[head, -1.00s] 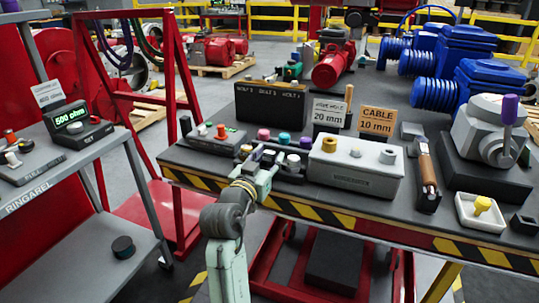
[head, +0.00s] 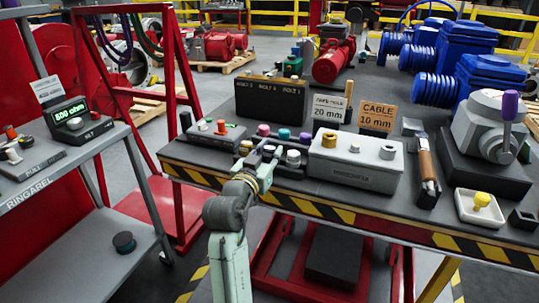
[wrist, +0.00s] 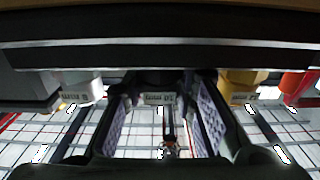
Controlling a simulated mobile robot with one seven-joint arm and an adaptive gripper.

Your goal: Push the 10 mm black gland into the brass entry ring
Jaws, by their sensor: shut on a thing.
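My gripper (head: 266,162) is at the front edge of the table, over the front row of a small dark rack of coloured glands. In the wrist view its two purple-padded fingers (wrist: 163,115) are on either side of a small labelled piece. I take this to be the 10 mm black gland (wrist: 160,77), still at its place in the row; it is mostly hidden and its label is hard to read. The brass entry ring (head: 330,139) is on top of the light grey box (head: 352,175), right of my gripper and apart from it.
A yellow gland (head: 245,147) and a white gland (head: 293,157) flank my gripper. Pink, teal and purple glands stand behind. A "CABLE 10 mm" sign (head: 377,118) stands behind the grey box. A brown-handled tool (head: 427,170) lies right of it.

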